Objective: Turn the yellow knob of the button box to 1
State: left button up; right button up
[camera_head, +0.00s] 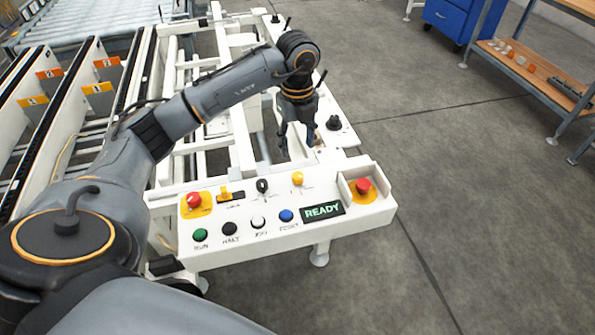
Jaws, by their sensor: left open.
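The white button box (253,248) fills the lower middle of the head view. Its yellow knob (297,179) sits in the upper row, right of a black knob (262,187). Its exact setting is too small to read. My left gripper (298,138) points down, open and empty, beyond the box's far edge in the picture, above and apart from the yellow knob. My right gripper is not in view.
The box also carries a red button (193,200), a guarded red button (363,186), green, black, white and blue buttons, and a READY display (322,211). A white conveyor frame lies behind. Open floor (470,200) is at right, with a blue cabinet (450,20) and shelf beyond.

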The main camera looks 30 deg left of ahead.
aim_at(297, 175)
pick_arm(q)
notch_tip(297, 175, down, 11)
jog(key=shift+r+p, duration=0.1)
jog(key=shift+p, duration=0.25)
grip_shut()
